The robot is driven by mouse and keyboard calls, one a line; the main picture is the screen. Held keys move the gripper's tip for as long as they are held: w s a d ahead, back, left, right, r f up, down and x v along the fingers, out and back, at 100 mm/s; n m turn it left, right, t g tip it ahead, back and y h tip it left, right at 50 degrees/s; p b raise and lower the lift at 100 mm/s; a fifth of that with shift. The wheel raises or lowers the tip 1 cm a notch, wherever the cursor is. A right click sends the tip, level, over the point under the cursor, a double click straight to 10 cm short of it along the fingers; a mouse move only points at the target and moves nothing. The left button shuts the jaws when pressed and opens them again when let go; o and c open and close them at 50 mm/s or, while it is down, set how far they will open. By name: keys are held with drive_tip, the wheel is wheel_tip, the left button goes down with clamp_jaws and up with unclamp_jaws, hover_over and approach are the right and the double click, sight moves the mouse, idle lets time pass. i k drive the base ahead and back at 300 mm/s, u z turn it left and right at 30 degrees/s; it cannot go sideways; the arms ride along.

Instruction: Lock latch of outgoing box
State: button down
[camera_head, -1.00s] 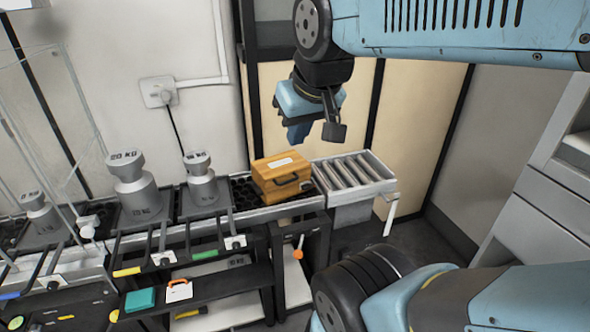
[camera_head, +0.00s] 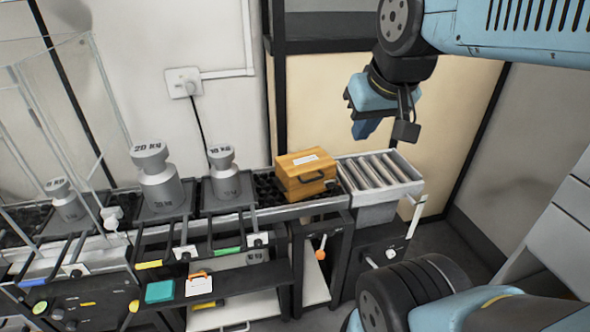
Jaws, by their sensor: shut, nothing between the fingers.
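The outgoing box is likely the orange-brown box (camera_head: 304,178) with a dark handle on its front and a white label on its lid. It sits upright on the conveyor line, just left of the roller section (camera_head: 378,170). Its lid looks closed; the latch is too small to make out. My gripper (camera_head: 362,130) hangs in the air above and to the right of the box, over the back of the rollers, apart from everything. It is shut and holds nothing.
Weights (camera_head: 159,178) labelled 20 kg and 10 kg (camera_head: 224,175) stand left of the box. A teal block (camera_head: 160,291) and a white tag with an orange clip (camera_head: 199,285) lie on the lower shelf. An orange-knobbed lever (camera_head: 320,254) is below the box. Clear glass panels stand at left.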

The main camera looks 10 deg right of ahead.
sight(329, 184)
drive_tip(key=k, duration=1.3)
drive_tip(key=u, duration=0.5)
drive_tip(key=i, duration=1.55)
drive_tip(key=z, duration=0.1)
